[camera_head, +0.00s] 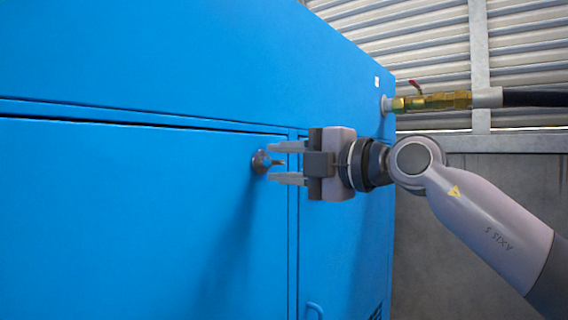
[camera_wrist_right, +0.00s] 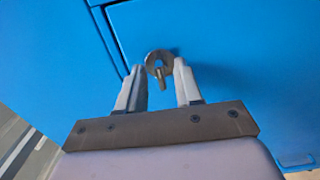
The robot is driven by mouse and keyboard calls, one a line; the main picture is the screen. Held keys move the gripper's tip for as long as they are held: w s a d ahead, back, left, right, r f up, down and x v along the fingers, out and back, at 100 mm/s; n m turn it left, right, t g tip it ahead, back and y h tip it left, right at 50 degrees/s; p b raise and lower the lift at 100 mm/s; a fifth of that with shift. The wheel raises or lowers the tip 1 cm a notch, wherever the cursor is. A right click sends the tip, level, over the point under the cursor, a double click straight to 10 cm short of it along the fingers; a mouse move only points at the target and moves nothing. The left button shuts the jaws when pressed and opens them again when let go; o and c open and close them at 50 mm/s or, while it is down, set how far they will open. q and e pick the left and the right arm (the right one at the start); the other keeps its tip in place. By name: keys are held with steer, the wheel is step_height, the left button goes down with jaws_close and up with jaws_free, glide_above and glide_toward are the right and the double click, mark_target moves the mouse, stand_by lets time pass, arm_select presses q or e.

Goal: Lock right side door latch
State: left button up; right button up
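The latch (camera_head: 262,162) is a small round grey knob with a short tab, near the upper right corner of a blue door panel (camera_head: 130,210). My right gripper (camera_head: 278,162) comes in from the right with its two fingers apart, one above and one below the latch tab. In the right wrist view the latch (camera_wrist_right: 159,66) shows just beyond and between the open fingertips (camera_wrist_right: 158,82). The tab points toward the gripper there. I cannot tell whether the fingers touch it; a gap shows on both sides. My left gripper is in neither view.
A brass valve with a red lever (camera_head: 432,102) and a black hose (camera_head: 535,98) stick out from the blue cabinet's right end, above my right arm. A blue handle (camera_head: 314,309) is on the neighbouring panel below. The space before the left door is clear.

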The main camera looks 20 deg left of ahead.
steer(key=shift+s+d+f, duration=0.1)
steer(key=shift+s+d, duration=0.05)
steer(key=shift+d, duration=0.35)
steer(key=shift+b+v, duration=1.25)
steer(key=shift+v, duration=1.75)
